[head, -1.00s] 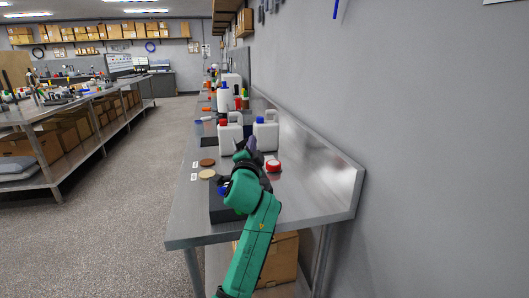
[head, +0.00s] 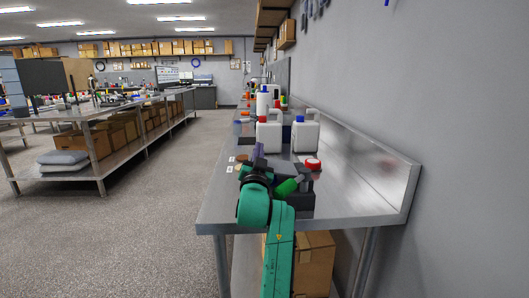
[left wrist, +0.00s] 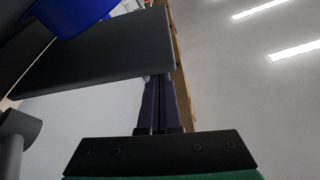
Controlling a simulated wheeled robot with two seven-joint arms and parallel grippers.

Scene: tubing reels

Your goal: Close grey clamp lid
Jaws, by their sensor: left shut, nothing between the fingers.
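My left gripper (head: 259,151) points up and away over the near end of the steel bench. It also shows in the left wrist view (left wrist: 161,82), with its dark fingers shut and empty. A dark grey flat panel (left wrist: 110,58), which looks like the clamp lid, spans the upper left there, close to the fingers; I cannot tell if they touch. A blue round part (left wrist: 72,14) lies above it. In the head view a dark block (head: 303,201) sits just right of my arm, with a green piece (head: 288,186) at its top. The lid's angle is unclear. My right gripper is out of view.
A white jug with a red cap (head: 269,138) and one with a blue cap (head: 305,136) stand beyond the gripper. A red-and-white round item (head: 313,163) lies right of it. The steel bench (head: 350,185) is clear at right, up to the wall.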

